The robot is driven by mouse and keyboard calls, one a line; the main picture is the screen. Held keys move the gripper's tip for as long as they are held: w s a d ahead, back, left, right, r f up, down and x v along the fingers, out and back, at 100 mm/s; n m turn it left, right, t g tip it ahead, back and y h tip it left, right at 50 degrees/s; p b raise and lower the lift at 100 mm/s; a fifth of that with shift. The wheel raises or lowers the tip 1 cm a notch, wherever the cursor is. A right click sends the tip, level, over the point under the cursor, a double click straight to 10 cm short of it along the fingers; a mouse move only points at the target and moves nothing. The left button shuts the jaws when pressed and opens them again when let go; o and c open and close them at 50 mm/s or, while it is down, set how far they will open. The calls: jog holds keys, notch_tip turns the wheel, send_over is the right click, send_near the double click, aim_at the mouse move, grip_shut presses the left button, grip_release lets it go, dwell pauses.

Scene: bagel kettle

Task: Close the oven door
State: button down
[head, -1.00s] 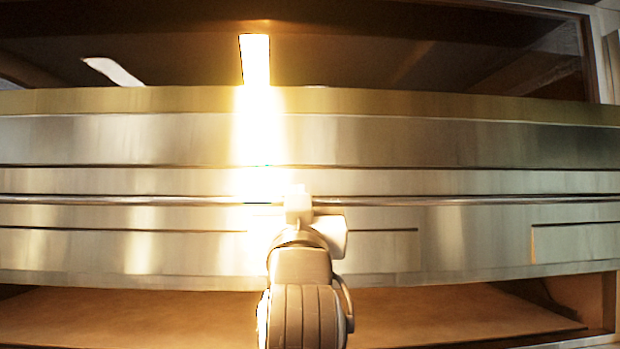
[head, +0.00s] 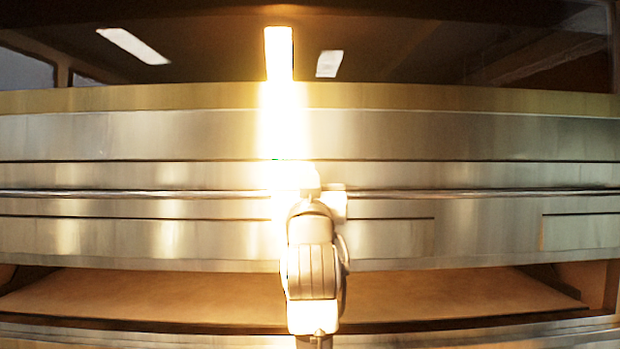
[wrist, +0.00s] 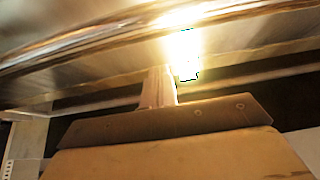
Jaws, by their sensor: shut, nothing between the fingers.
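The wide steel oven front (head: 480,135) fills the middle of the head view. A dark glass pane (head: 400,55) with light reflections lies above it. A long horizontal handle bar (head: 130,193) crosses the steel and also runs along the top of the wrist view (wrist: 60,45). How far the door stands open cannot be told. My gripper (head: 300,178) is shut and empty, at about the bar's height in the head view. In the wrist view its closed fingers (wrist: 158,78) point toward the steel below the bar; contact cannot be told. Strong glare hides part of the tips.
Below the steel front is a recess with a flat brown surface (head: 420,295). A steel edge (head: 500,333) runs beneath it. The front spans the whole picture width, with no free room visible at the sides.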

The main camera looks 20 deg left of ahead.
jog(key=w+f+p, duration=0.2)
jog(key=shift+w+a+f, duration=0.3)
jog(key=shift+w+a, duration=0.1)
jog(key=shift+f, duration=0.1)
dwell(0.3)
